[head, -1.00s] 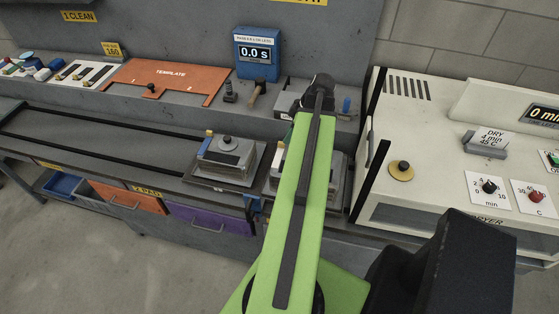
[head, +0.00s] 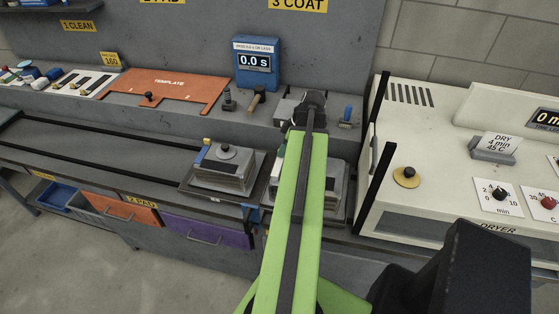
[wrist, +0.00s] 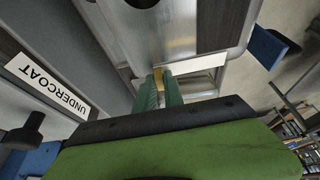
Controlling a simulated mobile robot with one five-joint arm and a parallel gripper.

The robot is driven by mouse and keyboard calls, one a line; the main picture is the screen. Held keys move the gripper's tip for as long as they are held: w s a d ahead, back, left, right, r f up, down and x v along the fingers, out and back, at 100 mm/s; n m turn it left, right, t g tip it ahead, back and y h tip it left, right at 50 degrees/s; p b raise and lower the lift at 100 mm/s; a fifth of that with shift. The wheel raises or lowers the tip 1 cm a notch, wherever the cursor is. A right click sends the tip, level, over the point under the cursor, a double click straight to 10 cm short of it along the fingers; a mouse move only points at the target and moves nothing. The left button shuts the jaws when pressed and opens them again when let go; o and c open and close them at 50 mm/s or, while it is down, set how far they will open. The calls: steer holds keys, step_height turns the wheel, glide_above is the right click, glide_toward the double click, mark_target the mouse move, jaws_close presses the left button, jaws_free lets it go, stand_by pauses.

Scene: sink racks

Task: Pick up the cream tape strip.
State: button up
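A pale cream strip (wrist: 200,64) lies across the edge of a grey metal block (wrist: 200,25) in the wrist view; I take it to be the tape strip. My gripper (wrist: 158,76) has two green fingers pointing at the strip's left end. The fingers are close together, with a small yellow piece (wrist: 158,80) showing between their tips. I cannot tell whether they touch or grip the strip. In the head view my arm hides the gripper and the strip; part of a grey block (head: 335,185) shows to the right of the arm.
A second grey block (head: 226,168) stands left of my arm. The cream dryer (head: 440,150) stands on the right. A blue timer (head: 256,64) and an orange template (head: 165,86) are at the back. A white UNDERCOAT label (wrist: 45,85) and a blue piece (wrist: 268,47) flank my gripper.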

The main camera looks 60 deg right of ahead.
jaws_close()
stand_by(1.1)
steer(key=shift+r+p, duration=0.5)
step_height(320, 180, up, 4)
steer(key=p, duration=0.3)
steer(key=shift+p, duration=0.4)
steer(key=s+d+r+p, duration=0.3)
steer(key=s+r+p, duration=0.3)
steer(key=s, duration=0.5)
steer(key=shift+s+d, duration=0.1)
